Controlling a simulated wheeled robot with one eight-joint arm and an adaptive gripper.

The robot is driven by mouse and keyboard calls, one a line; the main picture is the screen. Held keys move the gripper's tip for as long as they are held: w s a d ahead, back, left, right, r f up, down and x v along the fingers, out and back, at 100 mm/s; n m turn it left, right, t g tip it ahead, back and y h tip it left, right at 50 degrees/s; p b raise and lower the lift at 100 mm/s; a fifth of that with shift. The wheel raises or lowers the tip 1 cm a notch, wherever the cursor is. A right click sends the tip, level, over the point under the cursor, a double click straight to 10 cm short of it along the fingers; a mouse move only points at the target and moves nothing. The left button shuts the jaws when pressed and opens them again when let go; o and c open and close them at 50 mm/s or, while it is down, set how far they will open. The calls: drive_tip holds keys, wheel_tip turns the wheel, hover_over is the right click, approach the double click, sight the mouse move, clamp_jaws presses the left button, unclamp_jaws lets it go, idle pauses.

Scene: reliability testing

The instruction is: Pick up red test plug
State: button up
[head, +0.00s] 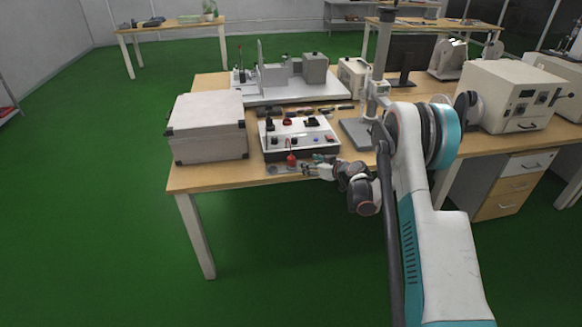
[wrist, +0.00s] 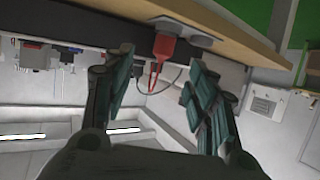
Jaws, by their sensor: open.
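The red test plug (head: 291,159) stands at the front edge of the white instrument panel (head: 325,149) on the wooden desk. My gripper (head: 308,168) is just to the right of the plug, low over the desk's front edge. In the wrist view the red plug (wrist: 164,47) shows between and beyond my two spread dark green fingers (wrist: 160,68). The gripper is open and holds nothing. No contact with the plug is visible. A thin dark cable curves near the plug in the wrist view.
A grey-white case (head: 207,127) stands left of the panel. A grey stand (head: 358,133) is right of it, close to my arm. A bench device (head: 292,88) is behind. Small flat grey discs (wrist: 185,32) lie near the plug. The desk's front edge (head: 225,181) is close.

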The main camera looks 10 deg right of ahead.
sight(294, 160)
drive_tip(key=b+x, duration=0.1)
drive_tip(key=x, duration=0.4)
drive_tip(key=b+x, duration=0.2)
drive_tip(key=x, duration=0.3)
drive_tip(key=shift+s+a+r, duration=0.2)
drive_tip(key=shift+a, duration=0.2)
drive_tip(key=shift+w+a+f+b, duration=0.15)
drive_tip(key=shift+w+b, duration=0.2)
drive_tip(key=shift+w, duration=0.1)
drive_tip(key=c, duration=1.2)
